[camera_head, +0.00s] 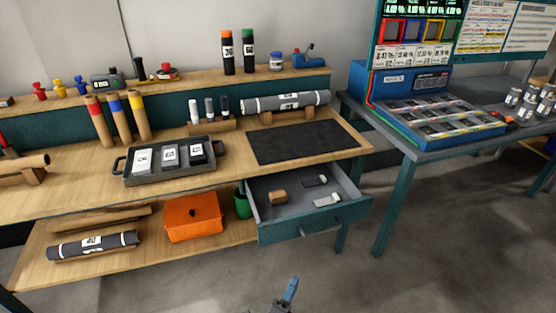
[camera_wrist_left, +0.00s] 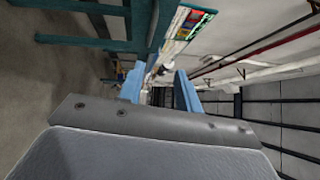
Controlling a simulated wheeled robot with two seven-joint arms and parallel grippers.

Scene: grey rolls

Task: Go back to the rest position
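My left gripper (camera_head: 289,290) shows at the bottom middle of the head view, low in front of the bench and over the floor. Only a blue finger and a bit of the grey body show there. In the left wrist view its two blue fingers (camera_wrist_left: 161,92) stand apart with a gap and nothing held between them. My right gripper is in neither view. One grey roll (camera_head: 270,103) rests on a wooden stand on the bench top. Another grey roll (camera_head: 92,245) lies on the lower shelf.
A drawer (camera_head: 306,231) is pulled out below a dark mat (camera_head: 302,143) and holds small items. A tray (camera_head: 170,174) with several labelled blocks sits on the bench. An orange box (camera_head: 193,217) stands on the shelf. A second table (camera_head: 440,148) is at right. Floor in front is clear.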

